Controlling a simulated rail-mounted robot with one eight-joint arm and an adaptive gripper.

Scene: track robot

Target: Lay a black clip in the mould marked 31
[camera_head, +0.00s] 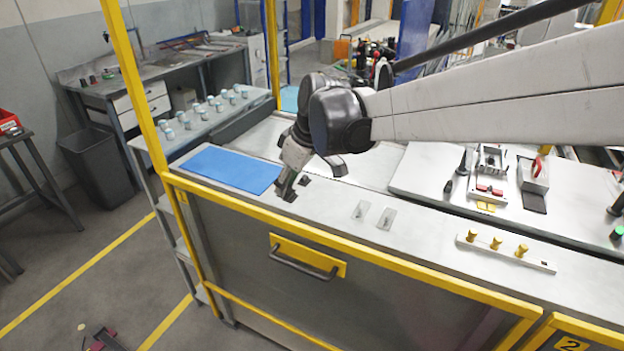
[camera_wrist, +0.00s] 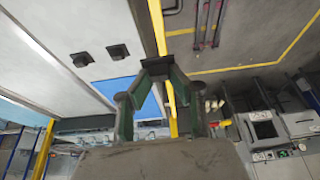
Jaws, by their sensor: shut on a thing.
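My gripper (camera_head: 287,189) points down over the grey counter, near the right corner of the blue mat. In the wrist view my gripper (camera_wrist: 157,72) has both green-sided fingers closed on a black clip (camera_wrist: 157,64) at their tips. In the head view the held clip is small and partly merges with the dark fingertips. Two other black clips lie on the counter in the wrist view, one farther left (camera_wrist: 82,60) and one nearer (camera_wrist: 118,52). Two small pale plates, a left one (camera_head: 361,210) and a right one (camera_head: 386,218), look like moulds; their markings are unreadable.
The blue mat (camera_head: 231,169) lies left of my gripper. A yellow rail (camera_head: 350,250) edges the counter's front. A white strip with yellow pegs (camera_head: 497,243) lies right of the plates. A raised pale board with fixtures (camera_head: 420,175) stands behind. The counter around the plates is clear.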

